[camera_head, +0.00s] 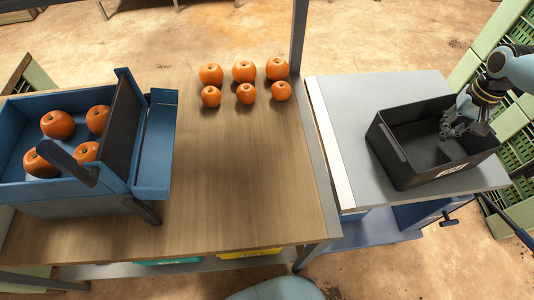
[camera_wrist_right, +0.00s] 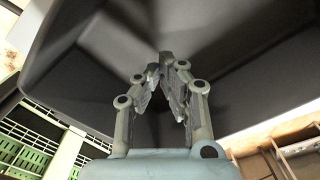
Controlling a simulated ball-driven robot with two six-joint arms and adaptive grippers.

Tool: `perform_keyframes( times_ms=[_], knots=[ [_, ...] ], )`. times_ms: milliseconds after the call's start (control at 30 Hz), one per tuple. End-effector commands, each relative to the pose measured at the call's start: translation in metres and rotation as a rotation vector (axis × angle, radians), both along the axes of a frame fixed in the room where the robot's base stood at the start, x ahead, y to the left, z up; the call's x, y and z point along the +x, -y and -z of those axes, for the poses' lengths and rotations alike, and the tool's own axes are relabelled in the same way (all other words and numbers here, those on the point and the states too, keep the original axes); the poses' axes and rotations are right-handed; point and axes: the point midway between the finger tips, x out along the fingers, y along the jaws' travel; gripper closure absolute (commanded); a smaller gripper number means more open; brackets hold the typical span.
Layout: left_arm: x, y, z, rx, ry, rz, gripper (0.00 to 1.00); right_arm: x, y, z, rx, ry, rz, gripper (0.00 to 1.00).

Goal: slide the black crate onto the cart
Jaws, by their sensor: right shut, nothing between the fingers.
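The black crate (camera_head: 392,150) stands upright on the grey top of what looks like the cart (camera_head: 352,110), at the right in the head view. It has a white label on its front wall and looks empty. My right gripper (camera_head: 447,128) reaches in from the right, with its shut, empty fingers over the crate's opening. In the right wrist view the shut fingers (camera_wrist_right: 168,64) show against the dark inside of the crate (camera_wrist_right: 265,75). Whether they touch a wall, I cannot tell. My left gripper is not in view.
A wooden table (camera_head: 230,190) adjoins the grey top on the left, with a post (camera_head: 298,35) at its back corner. Several orange fruits (camera_head: 243,72) stand on it. A blue box (camera_head: 75,195) with fruits is at the left. Green crates (camera_head: 505,125) are stacked at the right.

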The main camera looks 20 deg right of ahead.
Motion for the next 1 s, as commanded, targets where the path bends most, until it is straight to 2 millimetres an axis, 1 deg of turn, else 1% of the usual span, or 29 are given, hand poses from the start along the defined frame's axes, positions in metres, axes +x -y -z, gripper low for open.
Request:
perform_keyframes(
  times_ms=[200,300,1000],
  knots=[
    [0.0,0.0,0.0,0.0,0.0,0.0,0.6,0.0,0.0,0.0,0.0,0.0,0.0,1.0],
    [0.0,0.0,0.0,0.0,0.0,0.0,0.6,0.0,0.001,-0.004,-0.001,0.0,-0.001,1.0],
    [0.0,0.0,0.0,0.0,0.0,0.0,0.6,0.0,0.001,-0.066,-0.003,0.0,-0.002,1.0]
  ],
)
